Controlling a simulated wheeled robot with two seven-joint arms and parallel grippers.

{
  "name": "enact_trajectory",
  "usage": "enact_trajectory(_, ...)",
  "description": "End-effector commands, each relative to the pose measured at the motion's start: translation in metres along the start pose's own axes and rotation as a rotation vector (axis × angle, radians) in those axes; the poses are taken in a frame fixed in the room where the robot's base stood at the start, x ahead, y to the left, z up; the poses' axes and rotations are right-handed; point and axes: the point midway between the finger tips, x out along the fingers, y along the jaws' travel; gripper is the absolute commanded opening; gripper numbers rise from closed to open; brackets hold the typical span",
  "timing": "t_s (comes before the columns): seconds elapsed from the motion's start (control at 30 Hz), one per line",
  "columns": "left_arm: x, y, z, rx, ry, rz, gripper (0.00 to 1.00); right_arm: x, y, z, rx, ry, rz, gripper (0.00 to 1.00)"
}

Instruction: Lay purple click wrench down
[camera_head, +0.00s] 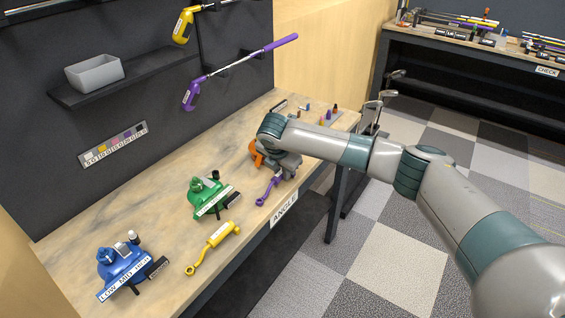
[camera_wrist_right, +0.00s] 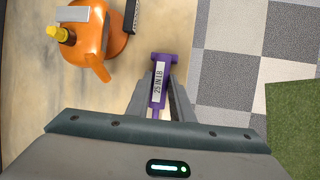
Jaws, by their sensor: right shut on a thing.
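My right gripper (camera_head: 283,176) is over that edge, shut on the wrench. In the right wrist view the wrench (camera_wrist_right: 159,80), with its white "25 IN LB" label, sits between the two fingers of the gripper (camera_wrist_right: 160,98). Its ring end points toward the front left in the head view. I cannot tell whether it touches the bench top. My left gripper is out of view.
An orange device (camera_wrist_right: 90,35) stands close beside the gripper. A green device (camera_head: 206,198), a yellow wrench (camera_head: 213,246) and a blue device (camera_head: 122,265) stand or lie farther left on the bench (camera_head: 160,210). Small bottles (camera_head: 330,112) stand at the far end.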

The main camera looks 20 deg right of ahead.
Motion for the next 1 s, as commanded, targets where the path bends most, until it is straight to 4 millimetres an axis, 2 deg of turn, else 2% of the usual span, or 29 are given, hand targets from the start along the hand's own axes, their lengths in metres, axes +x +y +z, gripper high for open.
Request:
enact_trajectory(0.4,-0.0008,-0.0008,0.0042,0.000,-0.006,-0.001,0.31,0.0019,-0.0004,-0.0012,0.000,0.001,0.000,0.00)
enact_trajectory(0.43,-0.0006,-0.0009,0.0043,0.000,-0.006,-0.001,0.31,0.0021,-0.0005,-0.0013,0.000,0.001,0.000,0.27)
enact_trajectory(0.5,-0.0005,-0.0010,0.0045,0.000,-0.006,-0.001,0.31,0.0020,-0.0005,-0.0013,0.000,0.001,0.000,0.39)
enact_trajectory(1.0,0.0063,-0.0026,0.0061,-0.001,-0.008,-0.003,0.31,0.0047,-0.0009,-0.0024,0.000,0.001,0.001,0.39)
